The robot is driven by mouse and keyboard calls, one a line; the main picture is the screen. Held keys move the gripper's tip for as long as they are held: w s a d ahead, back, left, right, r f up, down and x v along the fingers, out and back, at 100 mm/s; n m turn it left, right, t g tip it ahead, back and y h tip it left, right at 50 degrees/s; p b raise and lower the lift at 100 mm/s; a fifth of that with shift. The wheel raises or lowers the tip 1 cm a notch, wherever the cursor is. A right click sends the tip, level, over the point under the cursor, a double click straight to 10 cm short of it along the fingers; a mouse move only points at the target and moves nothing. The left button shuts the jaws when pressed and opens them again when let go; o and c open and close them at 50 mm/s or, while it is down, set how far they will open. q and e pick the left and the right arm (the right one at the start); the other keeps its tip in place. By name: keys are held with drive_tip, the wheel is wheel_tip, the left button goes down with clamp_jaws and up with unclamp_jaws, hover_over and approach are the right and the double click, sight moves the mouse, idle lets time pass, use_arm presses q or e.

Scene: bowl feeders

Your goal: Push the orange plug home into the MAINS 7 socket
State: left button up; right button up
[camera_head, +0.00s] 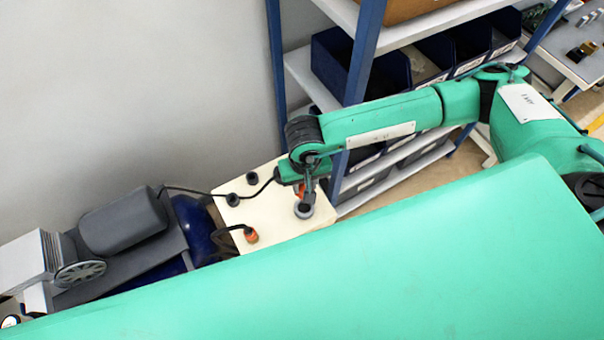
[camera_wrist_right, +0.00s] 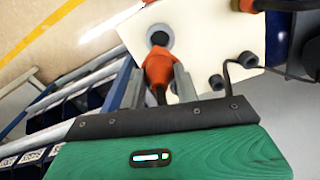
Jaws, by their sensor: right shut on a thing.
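My right gripper (camera_head: 306,192) reaches down over a cream socket panel (camera_head: 276,230). It is shut on the orange plug (camera_head: 299,191), which also shows between the two fingers in the right wrist view (camera_wrist_right: 157,66). A round grey-rimmed socket (camera_head: 303,210) lies right by the plug; in the right wrist view this socket (camera_wrist_right: 159,37) shows its dark opening just beyond the plug's front end. The plug's tip overlaps the near rim in that view; whether they touch I cannot tell. No socket label is readable. My left gripper is not in view.
Two smaller dark sockets (camera_head: 232,199) (camera_head: 252,177) sit on the panel, and another orange plug (camera_head: 251,235) with a black cable stands at its front. Blue-posted shelving (camera_head: 362,50) with dark bins rises behind. A grey motor-like unit (camera_head: 122,222) stands left.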

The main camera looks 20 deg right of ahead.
drive_tip(key=shift+f+b, duration=0.45)
drive_tip(key=shift+f, duration=0.85)
wheel_tip(320, 180, down, 4)
drive_tip(key=shift+r+b, duration=0.25)
drive_tip(key=shift+b, duration=0.8)
drive_tip(key=shift+f+b, duration=0.35)
drive_tip(key=shift+b, duration=0.15)
drive_tip(key=shift+b, duration=0.4)
drive_tip(key=shift+f+b, duration=0.15)
drive_tip(key=shift+b, duration=0.9)
drive_tip(key=shift+f+b, duration=1.25)
drive_tip(key=shift+b, duration=0.25)
